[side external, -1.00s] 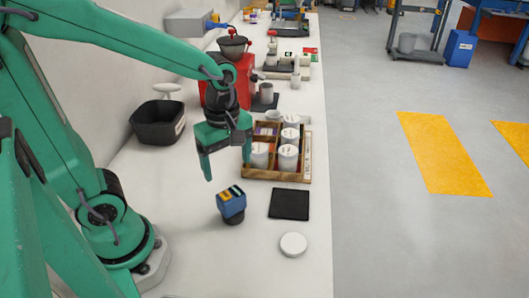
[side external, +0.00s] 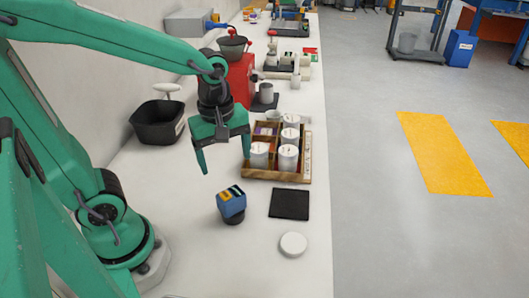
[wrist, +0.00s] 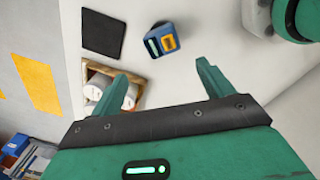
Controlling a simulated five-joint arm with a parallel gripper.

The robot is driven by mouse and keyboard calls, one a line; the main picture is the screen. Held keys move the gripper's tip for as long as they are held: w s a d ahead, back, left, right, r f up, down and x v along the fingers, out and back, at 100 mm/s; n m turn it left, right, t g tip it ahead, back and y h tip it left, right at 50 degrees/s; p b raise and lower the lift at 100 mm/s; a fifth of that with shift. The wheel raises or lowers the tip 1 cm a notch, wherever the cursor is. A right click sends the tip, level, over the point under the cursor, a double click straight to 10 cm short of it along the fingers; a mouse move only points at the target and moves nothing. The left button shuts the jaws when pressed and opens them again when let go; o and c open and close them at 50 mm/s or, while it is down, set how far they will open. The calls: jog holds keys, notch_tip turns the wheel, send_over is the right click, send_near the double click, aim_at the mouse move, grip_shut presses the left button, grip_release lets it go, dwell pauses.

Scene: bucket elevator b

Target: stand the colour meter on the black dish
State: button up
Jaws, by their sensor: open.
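The colour meter (side external: 231,203) is a small blue block with a yellow and dark top face, on a dark round foot on the bench. It also shows in the wrist view (wrist: 161,42), ahead of the fingers. A flat black square (side external: 290,204), the likely black dish, lies on the bench to its right; it also shows in the wrist view (wrist: 103,34). Nothing is on it. My green gripper (side external: 225,163) is open and empty, raised above the bench and beyond the meter in the side view. Its spread fingers also show in the wrist view (wrist: 162,68).
A white disc (side external: 293,244) lies nearer the camera than the black square. A wooden tray (side external: 246,175) with white canisters stands beyond it, close to my gripper. A deep black tub (side external: 143,124) stands at left, and a red grinder (side external: 242,80) behind. Bench around the meter is clear.

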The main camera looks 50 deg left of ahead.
jog(key=s+a+r+m+t, duration=0.1)
jog(key=s+r+m+t, duration=0.2)
jog(key=m, duration=1.2)
notch_tip(320, 180, up, 4)
jog(key=shift+s+a+r+m+t, duration=0.15)
jog(key=shift+a+m+t, duration=0.25)
jog(key=shift+t, duration=0.6)
